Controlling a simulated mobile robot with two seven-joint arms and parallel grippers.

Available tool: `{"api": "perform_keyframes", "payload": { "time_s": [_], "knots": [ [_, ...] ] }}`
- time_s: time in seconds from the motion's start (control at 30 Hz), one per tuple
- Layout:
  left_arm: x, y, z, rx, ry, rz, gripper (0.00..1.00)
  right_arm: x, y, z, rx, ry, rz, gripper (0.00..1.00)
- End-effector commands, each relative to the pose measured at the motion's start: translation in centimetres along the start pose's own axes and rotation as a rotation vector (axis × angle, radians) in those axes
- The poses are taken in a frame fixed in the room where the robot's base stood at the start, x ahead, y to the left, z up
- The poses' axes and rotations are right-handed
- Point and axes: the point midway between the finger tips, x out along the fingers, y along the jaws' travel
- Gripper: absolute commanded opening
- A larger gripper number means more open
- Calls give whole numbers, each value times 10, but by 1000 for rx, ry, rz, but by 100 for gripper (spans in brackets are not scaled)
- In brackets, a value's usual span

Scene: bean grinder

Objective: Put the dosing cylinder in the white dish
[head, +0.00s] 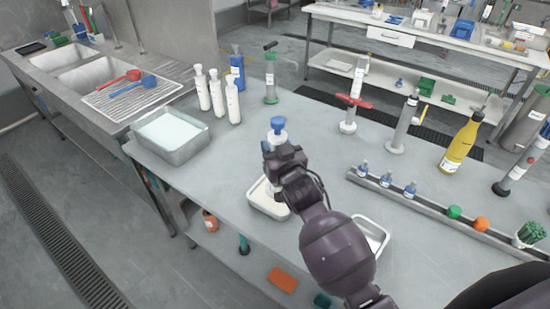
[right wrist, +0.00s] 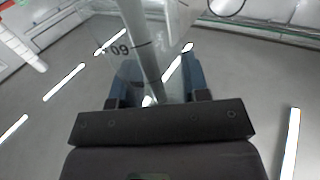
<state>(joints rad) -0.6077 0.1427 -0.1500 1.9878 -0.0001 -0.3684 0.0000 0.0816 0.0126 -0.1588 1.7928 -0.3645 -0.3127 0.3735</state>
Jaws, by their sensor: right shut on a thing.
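The dosing cylinder (head: 278,138) has a blue top and a pale body. In the right wrist view it is a clear tube (right wrist: 150,45) with printed marks and a grey rod inside. My right gripper (head: 275,160) is shut on it and holds it upright. The white dish (head: 255,207) is a shallow tray on the table, directly below the gripper. The cylinder's lower end is over or inside the dish; my gripper and arm hide part of both, so I cannot tell whether it touches the bottom. My left gripper is not in view.
A second shallow tray (head: 377,233) lies to the right, partly behind my arm. A metal basin (head: 172,155) and several white bottles (head: 217,95) stand at the left. A rail with small bottles (head: 386,181) runs along the right. The table between the basin and dish is clear.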

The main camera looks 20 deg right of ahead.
Motion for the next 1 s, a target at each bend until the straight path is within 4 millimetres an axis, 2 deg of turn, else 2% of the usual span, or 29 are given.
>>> {"api": "perform_keyframes", "payload": {
  "time_s": [0.1, 0.23, 0.73, 0.77, 0.9, 1.0],
  "knots": [
    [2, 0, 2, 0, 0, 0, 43, 0, 0, 19, 1, -3, 0, 0],
    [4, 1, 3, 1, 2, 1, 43, 0, 0, 33, 0, -1, 0, 0],
    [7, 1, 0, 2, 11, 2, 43, 0, 0, 41, 0, 0, 0, 0],
    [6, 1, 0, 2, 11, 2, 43, 0, 0, 41, 0, -1, 0, 47],
    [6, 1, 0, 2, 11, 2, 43, 0, 0, 41, 0, -1, 0, 68],
    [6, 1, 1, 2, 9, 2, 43, 0, 0, 41, 0, -1, 0, 68]
  ]
}}
